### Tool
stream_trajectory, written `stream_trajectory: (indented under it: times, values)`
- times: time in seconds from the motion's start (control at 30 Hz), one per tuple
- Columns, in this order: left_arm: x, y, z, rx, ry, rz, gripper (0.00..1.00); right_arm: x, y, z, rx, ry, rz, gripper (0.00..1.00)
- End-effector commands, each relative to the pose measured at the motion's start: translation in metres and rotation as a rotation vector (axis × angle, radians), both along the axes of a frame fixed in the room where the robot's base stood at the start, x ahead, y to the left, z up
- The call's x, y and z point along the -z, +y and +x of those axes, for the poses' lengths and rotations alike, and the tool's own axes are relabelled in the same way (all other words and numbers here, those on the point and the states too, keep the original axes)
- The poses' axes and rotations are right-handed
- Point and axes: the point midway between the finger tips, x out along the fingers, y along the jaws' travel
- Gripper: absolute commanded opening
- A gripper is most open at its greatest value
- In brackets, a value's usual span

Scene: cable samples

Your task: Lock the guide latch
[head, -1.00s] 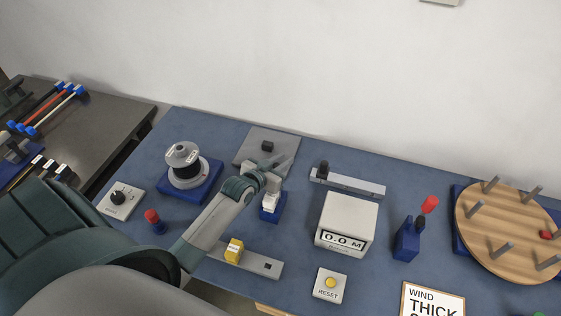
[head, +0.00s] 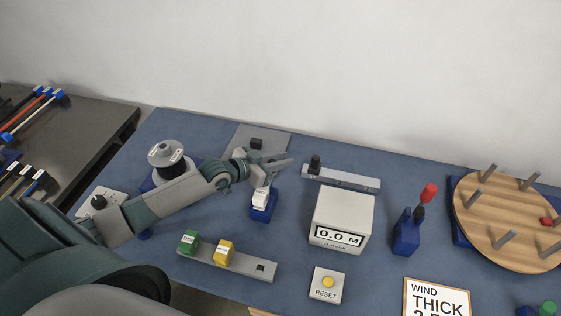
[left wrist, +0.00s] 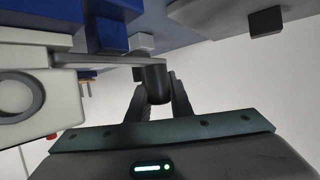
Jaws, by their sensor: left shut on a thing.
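The guide (head: 262,200) is a small white-topped block on a blue base, just below my left gripper (head: 287,163) in the head view. My left gripper points right and hides part of the guide's top. In the left wrist view a thin grey latch arm (left wrist: 110,61) runs beside a white body with a round opening. It ends in a dark round knob (left wrist: 156,84). The fingers of my left gripper (left wrist: 160,100) are closed on this knob. Whether the latch is fully seated cannot be seen. My right gripper is not in view.
A spool (head: 167,153) stands behind my left arm. A grey plate with a black block (head: 256,143) lies behind the gripper. A grey rail (head: 345,178) and the meter box (head: 342,215) stand to the right. Green (head: 189,240) and yellow (head: 224,252) blocks sit in front.

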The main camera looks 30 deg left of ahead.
Motion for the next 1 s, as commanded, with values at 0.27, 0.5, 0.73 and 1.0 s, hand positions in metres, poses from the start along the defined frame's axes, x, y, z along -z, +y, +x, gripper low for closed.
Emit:
stream_trajectory:
  times: [0.27,0.5,0.73,1.0]
  values:
    - [-0.001,-0.001,0.0003,0.003,-0.002,-0.001,0.0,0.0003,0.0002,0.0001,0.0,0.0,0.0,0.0]
    - [-0.0011,-0.001,0.0002,0.004,-0.002,0.0,0.38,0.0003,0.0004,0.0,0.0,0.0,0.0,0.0]
    - [-0.0006,-0.0007,0.0,0.003,-0.001,-0.001,0.38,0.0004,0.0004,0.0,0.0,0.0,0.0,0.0]
    - [-0.0029,0.0038,-0.0092,0.003,0.0,0.001,0.38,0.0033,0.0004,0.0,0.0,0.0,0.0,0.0]
